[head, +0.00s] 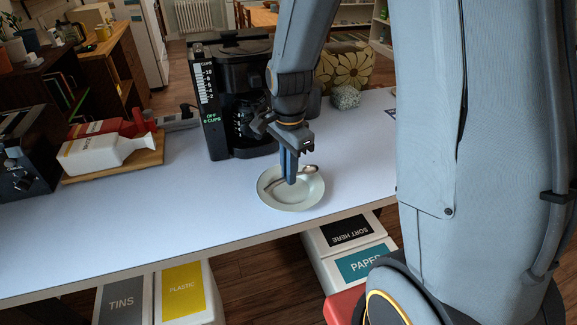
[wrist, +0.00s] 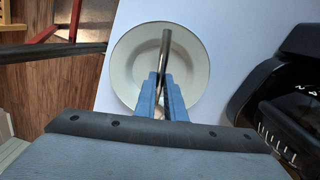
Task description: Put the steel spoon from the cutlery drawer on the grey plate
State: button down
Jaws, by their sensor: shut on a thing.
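The steel spoon (head: 307,170) is between the fingers of my gripper (head: 290,180), which is shut on it. The spoon shows in the wrist view as a thin metal handle (wrist: 166,45) rising past the fingertips (wrist: 161,82). The plate (head: 287,204) is pale, greyish white and round, and lies on the white counter. The spoon is over the plate in both views; I cannot tell whether it touches it. The plate's rim also shows in the wrist view (wrist: 122,65). The fingers hide part of the spoon. No cutlery drawer can be made out.
A black coffee maker (head: 235,110) stands behind the plate. A white bottle (head: 100,154) lies on a wooden board (head: 135,167) at the left. A flowered pot (head: 345,68) stands at the back. The counter's front edge is close to the plate, with sorting bins (head: 345,245) below.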

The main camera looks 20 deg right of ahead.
jog(key=shift+f, duration=0.3)
jog(key=c, duration=1.3)
grip_release()
jog(key=shift+r, duration=0.1)
jog(key=shift+r+p, duration=3.4)
jog(key=shift+r, duration=0.55)
